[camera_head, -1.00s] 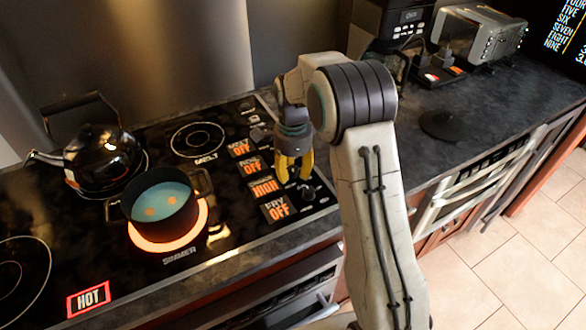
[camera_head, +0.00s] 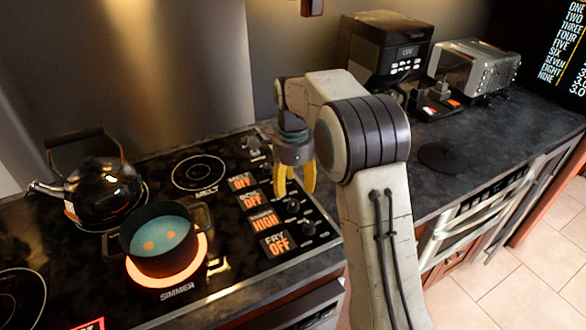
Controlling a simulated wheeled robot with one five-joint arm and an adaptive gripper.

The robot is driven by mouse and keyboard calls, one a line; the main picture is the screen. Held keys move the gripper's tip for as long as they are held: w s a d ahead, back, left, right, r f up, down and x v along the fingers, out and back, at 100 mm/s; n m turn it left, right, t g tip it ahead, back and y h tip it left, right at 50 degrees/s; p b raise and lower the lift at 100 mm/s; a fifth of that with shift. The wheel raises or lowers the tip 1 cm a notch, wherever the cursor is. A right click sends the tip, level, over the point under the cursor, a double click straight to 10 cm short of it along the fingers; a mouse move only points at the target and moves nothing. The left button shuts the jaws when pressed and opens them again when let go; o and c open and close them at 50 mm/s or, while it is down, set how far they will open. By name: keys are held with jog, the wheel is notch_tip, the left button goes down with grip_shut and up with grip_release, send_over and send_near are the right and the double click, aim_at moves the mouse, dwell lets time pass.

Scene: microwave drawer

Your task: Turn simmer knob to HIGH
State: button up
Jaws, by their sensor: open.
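The cooktop control strip shows black knobs beside orange displays. The simmer display (camera_head: 263,221) reads HIGH, and the simmer burner (camera_head: 190,266) glows orange under a dark pot (camera_head: 157,240). The simmer knob (camera_head: 293,204) shows just below my gripper's fingertips. My gripper (camera_head: 294,191) has yellow fingers, points down, and is open and empty. It appears apart from the simmer knob. The fry knob (camera_head: 308,229) is nearer the front edge, beside a display reading FRY OFF (camera_head: 277,244). The boil knob is mostly hidden by my gripper.
A black kettle (camera_head: 105,190) stands at the left back of the cooktop. A coffee machine (camera_head: 385,50) and a toaster (camera_head: 474,66) stand at the back right. The dark counter (camera_head: 500,134) right of my arm is mostly clear.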

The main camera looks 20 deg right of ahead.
aim_at(293, 202)
jog(key=shift+r, duration=2.4)
